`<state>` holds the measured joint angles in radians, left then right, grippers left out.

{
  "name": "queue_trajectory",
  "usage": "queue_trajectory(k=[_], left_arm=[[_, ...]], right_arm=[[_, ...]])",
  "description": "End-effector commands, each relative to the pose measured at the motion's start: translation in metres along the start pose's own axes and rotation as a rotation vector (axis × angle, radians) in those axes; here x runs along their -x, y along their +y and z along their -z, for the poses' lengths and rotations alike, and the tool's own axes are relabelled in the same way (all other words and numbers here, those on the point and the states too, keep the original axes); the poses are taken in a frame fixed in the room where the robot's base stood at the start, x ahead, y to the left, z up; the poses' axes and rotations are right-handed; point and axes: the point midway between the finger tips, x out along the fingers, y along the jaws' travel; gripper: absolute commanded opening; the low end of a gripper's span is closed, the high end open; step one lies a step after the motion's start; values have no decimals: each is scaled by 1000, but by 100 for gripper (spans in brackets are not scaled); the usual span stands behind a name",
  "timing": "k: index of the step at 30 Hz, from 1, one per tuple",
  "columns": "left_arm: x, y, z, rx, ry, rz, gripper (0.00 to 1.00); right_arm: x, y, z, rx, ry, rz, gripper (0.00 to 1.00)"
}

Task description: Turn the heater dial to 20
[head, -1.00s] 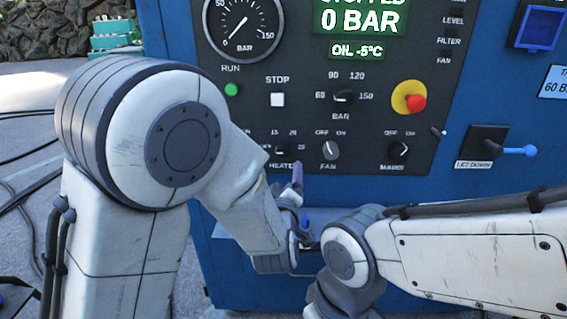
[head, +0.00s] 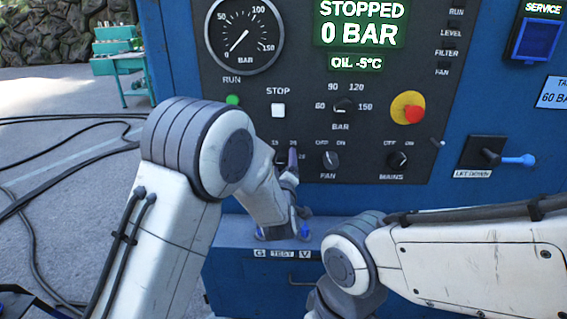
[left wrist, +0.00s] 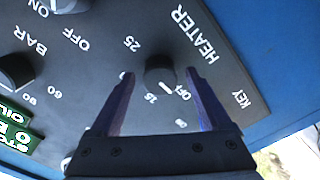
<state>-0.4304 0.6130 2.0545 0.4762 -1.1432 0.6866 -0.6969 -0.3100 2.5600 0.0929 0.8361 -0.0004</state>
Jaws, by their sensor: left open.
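The heater dial (left wrist: 160,72) is a small dark round knob with a white mark, on the black control panel. In the left wrist view its mark points down and slightly right, near the OFF and 15 labels; the exact setting is hard to tell. My left gripper (left wrist: 160,75) is open, with one finger on each side of the dial and gaps visible between. In the head view the left gripper (head: 291,160) is in front of the heater dial and hides it; only some numbers show. My right gripper is out of view; only the right arm shows.
The fan knob (head: 329,160) is close to the right of the left gripper. The mains knob (head: 397,160), the pressure knob (head: 344,106), a red emergency button (head: 408,107) and the let-down lever (head: 505,157) are also on the machine. A ledge (head: 315,231) juts out below the panel.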

Motion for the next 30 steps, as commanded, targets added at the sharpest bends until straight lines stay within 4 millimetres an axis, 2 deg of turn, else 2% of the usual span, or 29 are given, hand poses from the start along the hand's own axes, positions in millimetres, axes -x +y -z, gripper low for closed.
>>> queue_trajectory(k=[6,7,13,23,30], left_arm=[[0,0,0,0,0,0,81],[0,0,0,0,0,0,77],[0,0,0,0,0,0,1],[0,-1,-1,-39,0,0,0],[0,-2,-1,-175,0,1,0]], right_arm=[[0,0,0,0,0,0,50],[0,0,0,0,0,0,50],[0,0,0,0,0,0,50],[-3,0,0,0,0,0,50],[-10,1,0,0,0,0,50]])
